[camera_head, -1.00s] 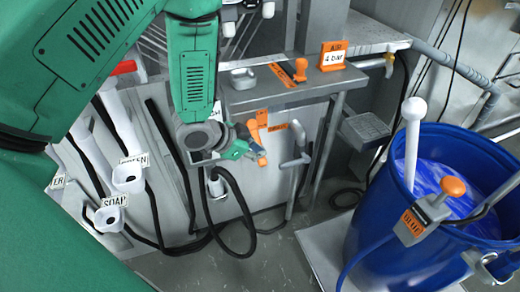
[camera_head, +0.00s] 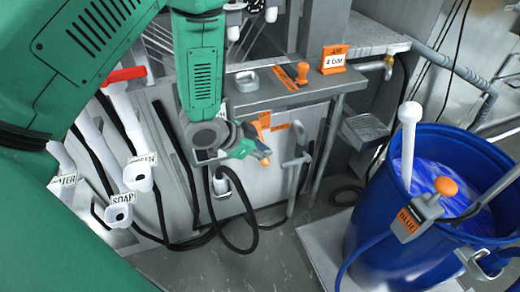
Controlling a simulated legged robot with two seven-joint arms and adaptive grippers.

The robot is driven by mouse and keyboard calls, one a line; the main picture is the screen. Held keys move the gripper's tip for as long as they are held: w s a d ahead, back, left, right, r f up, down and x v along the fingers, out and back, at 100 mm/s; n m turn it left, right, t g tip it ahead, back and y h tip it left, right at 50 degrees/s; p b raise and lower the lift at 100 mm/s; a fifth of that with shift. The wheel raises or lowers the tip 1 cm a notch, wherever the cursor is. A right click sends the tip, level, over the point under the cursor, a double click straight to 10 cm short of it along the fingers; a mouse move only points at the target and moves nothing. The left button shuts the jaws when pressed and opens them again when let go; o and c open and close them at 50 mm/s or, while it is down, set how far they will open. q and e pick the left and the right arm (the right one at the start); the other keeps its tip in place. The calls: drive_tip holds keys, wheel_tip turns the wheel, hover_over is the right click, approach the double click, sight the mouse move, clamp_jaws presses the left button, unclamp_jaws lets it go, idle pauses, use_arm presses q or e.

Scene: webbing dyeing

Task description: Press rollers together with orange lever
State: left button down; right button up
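An upright orange lever (camera_head: 303,72) with a rounded grip stands on the grey console top (camera_head: 290,93), beside an orange label. My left gripper (camera_head: 258,152), green and grey, is low in front of the console, below and left of that lever and apart from it. A second orange piece (camera_head: 261,121) shows just above the gripper, and a small orange part shows at its tip. I cannot tell whether the gripper touches or holds these, or how far its fingers are open. No rollers are clearly visible. My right gripper is not in view.
A blue drum (camera_head: 365,220) of blue liquid stands at right with an orange-knobbed box (camera_head: 415,215) on its rim. An orange "4 bar" sign (camera_head: 334,59) is on the console. A grey bent handle (camera_head: 297,158) is right of the gripper. White labelled fittings (camera_head: 119,212) and black hoses are at left.

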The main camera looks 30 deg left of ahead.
use_arm(q)
drive_tip(key=s+r, duration=0.5)
drive_tip(key=s, duration=0.2)
drive_tip(key=shift+s+a+r+b, duration=0.15)
drive_tip(key=shift+s+r+b, duration=0.15)
drive_tip(key=shift+s+b, duration=0.15)
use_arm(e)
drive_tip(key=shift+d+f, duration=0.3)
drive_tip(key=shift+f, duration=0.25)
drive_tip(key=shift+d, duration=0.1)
use_arm(q)
drive_tip(key=s+f+n+g+y+b, duration=0.1)
drive_tip(key=s+f+n+g+b, duration=0.1)
drive_tip(key=s+f, duration=0.4)
drive_tip(key=s+f+n+g+y+b, duration=0.2)
drive_tip(key=s+f+b, duration=0.3)
drive_tip(key=f, duration=0.9)
drive_tip(key=s+f+n+g+y+b, duration=0.1)
drive_tip(key=s+f+n+g+b, duration=0.2)
drive_tip(key=s+f, duration=0.6)
drive_tip(key=shift+f+n+y+b, duration=0.3)
drive_tip(key=shift+f+n+b, duration=0.1)
drive_tip(key=shift+f, duration=0.2)
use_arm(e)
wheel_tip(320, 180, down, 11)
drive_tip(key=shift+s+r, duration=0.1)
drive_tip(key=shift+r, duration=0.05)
